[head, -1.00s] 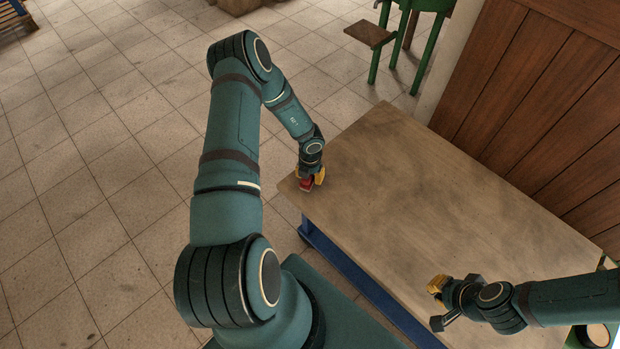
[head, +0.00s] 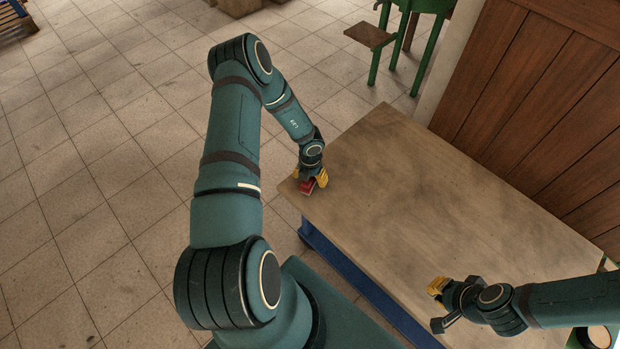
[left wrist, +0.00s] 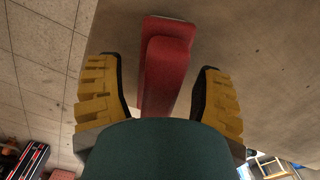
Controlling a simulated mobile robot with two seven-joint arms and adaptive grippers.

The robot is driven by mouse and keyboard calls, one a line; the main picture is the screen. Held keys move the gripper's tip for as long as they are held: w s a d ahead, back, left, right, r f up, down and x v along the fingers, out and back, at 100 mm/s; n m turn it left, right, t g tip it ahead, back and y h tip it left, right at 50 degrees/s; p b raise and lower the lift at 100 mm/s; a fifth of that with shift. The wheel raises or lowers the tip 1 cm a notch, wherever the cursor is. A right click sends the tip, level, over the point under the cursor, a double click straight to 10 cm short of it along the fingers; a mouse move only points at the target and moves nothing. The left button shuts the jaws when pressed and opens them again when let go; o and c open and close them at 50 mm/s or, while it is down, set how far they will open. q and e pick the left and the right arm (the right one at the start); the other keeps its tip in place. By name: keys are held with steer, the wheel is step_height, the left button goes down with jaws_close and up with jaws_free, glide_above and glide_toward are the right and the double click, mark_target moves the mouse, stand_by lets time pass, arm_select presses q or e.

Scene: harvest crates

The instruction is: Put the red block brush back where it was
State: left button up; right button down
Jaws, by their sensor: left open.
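The red block brush (head: 307,187) lies at the near left corner of the wooden table (head: 420,200). In the left wrist view the brush (left wrist: 166,65) lies lengthwise between my two yellow fingers. My left gripper (head: 314,183) is open around the brush, with a gap on each side of it. The near end of the brush is hidden behind the wrist. My right gripper (head: 437,304) is over the table's near right part; I see nothing in it, and its finger gap is too small to judge.
The middle of the table top is bare. A brown wooden panel wall (head: 545,110) stands along its far right side. A green stool-like frame (head: 410,35) stands behind the table. Tiled floor (head: 90,170) lies open at the left.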

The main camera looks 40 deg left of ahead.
arm_select(q)
step_height(320, 180, up, 12)
steer(key=p, duration=0.3)
steer(key=shift+f, duration=0.25)
steer(key=s+d+r+m+t, duration=0.1)
steer(key=d+r+m+t, duration=0.1)
steer(key=d+m, duration=1.45)
steer(key=s+d+r+m+h, duration=0.3)
steer(key=s+d+m, duration=0.7)
steer(key=m, duration=1.1)
steer(key=shift+s+d+r+h, duration=0.2)
steer(key=shift+d+h, duration=0.3)
steer(key=shift+d, duration=0.65)
steer(key=shift+m, duration=0.25)
steer(key=c, duration=0.4)
steer(key=shift+o, duration=0.2)
steer(key=shift+a, duration=0.1)
